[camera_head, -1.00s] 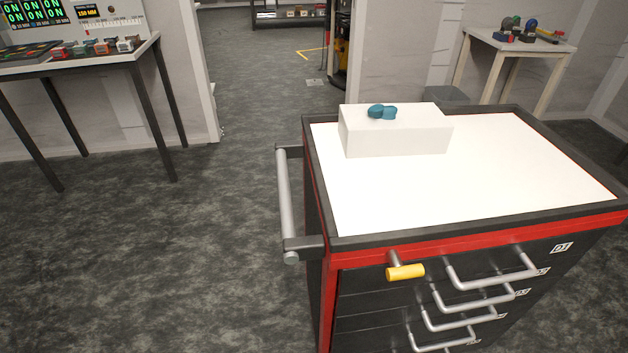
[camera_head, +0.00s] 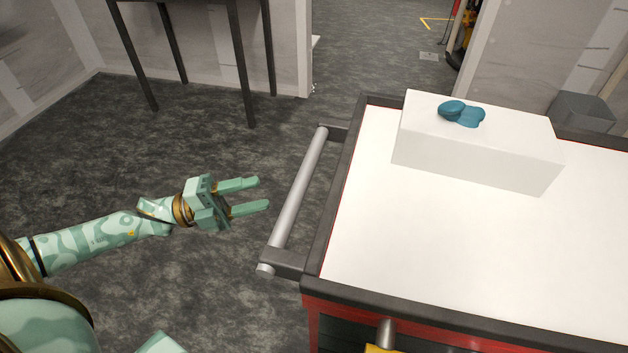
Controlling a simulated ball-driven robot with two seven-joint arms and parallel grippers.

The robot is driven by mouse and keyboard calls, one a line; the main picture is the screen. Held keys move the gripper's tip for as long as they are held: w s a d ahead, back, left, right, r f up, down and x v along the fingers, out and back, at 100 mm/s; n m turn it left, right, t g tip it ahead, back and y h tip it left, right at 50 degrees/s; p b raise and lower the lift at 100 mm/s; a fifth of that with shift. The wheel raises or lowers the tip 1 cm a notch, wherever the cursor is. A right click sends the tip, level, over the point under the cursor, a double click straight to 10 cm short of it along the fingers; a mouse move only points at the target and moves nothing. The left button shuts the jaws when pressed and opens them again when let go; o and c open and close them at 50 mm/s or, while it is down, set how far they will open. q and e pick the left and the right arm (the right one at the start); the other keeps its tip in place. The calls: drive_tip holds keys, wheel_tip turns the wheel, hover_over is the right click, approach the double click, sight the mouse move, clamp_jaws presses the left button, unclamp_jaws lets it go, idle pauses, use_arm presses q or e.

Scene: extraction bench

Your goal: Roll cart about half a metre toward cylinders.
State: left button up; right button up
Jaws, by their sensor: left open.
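The cart (camera_head: 350,291) stands at the right, with a white top, dark rim and red trim. Its grey bar handle (camera_head: 302,188) runs along its left side on dark brackets. My left gripper (camera_head: 264,194) is open and empty, its two fingers pointing right toward the handle, with a gap between fingertips and bar. My right gripper is not in view. No cylinders can be made out in this view.
A white block (camera_head: 470,150) with a blue lumpy object (camera_head: 461,113) on it sits on the cart top. A dark-legged table (camera_head: 240,62) stands at the back left. A grey bin (camera_head: 582,113) is behind the cart. The floor left of the cart is clear.

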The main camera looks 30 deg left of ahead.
use_arm(q)
drive_tip(key=b+x, duration=0.2)
drive_tip(key=x, duration=0.9)
drive_tip(key=shift+w+d, duration=0.2)
drive_tip(key=shift+d, duration=0.05)
drive_tip(key=shift+c, duration=0.4)
clamp_jaws()
